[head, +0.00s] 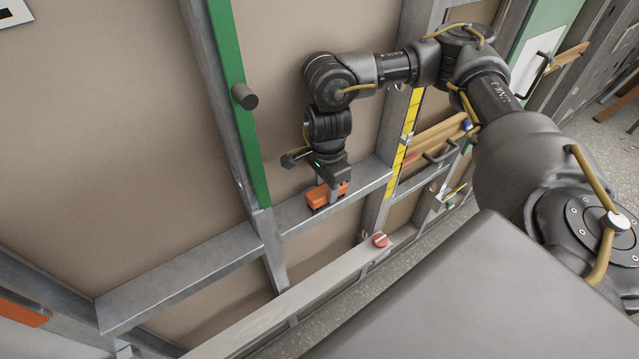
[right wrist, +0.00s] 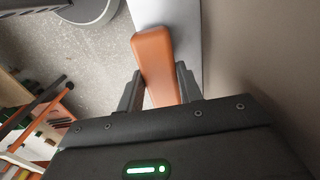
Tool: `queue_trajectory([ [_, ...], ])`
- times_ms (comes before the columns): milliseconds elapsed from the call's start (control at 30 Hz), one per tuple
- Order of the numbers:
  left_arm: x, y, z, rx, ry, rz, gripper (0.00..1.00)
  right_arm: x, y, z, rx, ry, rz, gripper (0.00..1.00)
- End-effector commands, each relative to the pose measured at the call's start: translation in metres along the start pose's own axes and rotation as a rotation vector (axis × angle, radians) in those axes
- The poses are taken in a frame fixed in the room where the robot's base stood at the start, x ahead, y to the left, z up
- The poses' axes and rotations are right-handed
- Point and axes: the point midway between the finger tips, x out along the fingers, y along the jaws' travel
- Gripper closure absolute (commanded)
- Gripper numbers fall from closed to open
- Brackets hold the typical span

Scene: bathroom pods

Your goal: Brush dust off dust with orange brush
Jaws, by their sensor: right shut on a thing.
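The orange brush (head: 318,197) is in my right gripper (head: 334,190), in the head view at the centre. The brush is at the grey metal ledge (head: 290,212) of the wall frame; whether it touches the ledge I cannot tell. In the right wrist view the brush's orange body (right wrist: 154,62) sits between the two dark fingers of the right gripper (right wrist: 158,88), which is shut on it. I cannot make out any dust on the ledge. My left gripper is not in view.
A green upright strip (head: 236,120) with a dark round knob (head: 244,96) stands left of the arm. A yellow strip (head: 405,140) runs on a post to the right. A red knob (head: 380,240) is on a lower rail. The ledge's left part (head: 180,272) is clear.

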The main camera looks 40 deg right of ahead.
Motion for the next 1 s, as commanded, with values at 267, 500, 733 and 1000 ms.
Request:
queue_trajectory([
  [267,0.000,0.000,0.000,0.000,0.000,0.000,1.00,0.002,0.001,-0.006,0.001,0.004,0.004,0.92],
  [500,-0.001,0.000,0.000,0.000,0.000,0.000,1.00,0.000,0.001,-0.025,0.004,0.004,0.005,0.92],
  [733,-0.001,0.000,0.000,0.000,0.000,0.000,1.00,0.000,0.001,-0.036,0.001,0.003,0.004,0.92],
  [1000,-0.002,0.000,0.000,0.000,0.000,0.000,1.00,-0.001,0.001,-0.050,0.003,0.002,0.003,0.92],
])
